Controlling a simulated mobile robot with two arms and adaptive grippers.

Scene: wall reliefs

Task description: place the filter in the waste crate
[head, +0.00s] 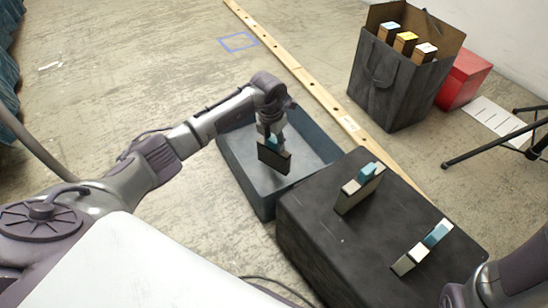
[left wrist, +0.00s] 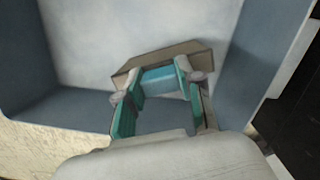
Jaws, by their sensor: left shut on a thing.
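The filter (head: 274,160) is a flat dark block with a blue tab. My left gripper (head: 271,140) is shut on its tab and holds it upright above the waste crate. The waste crate (head: 240,178) is an open blue-grey box on the floor. In the left wrist view, the two teal-padded fingers of my left gripper (left wrist: 159,84) pinch the blue tab of the filter (left wrist: 190,52). The crate's pale floor and blue-grey walls (left wrist: 265,50) lie around and beneath it. My right gripper is out of view.
A dark block (head: 320,240) right of the crate carries two more tabbed pieces (head: 352,195) (head: 412,258). A grey bag (head: 400,95) with three boxes stands behind, beside a red box (head: 465,78). A wooden strip (head: 300,72) runs behind the crate. Black stand legs (head: 490,150) are at right.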

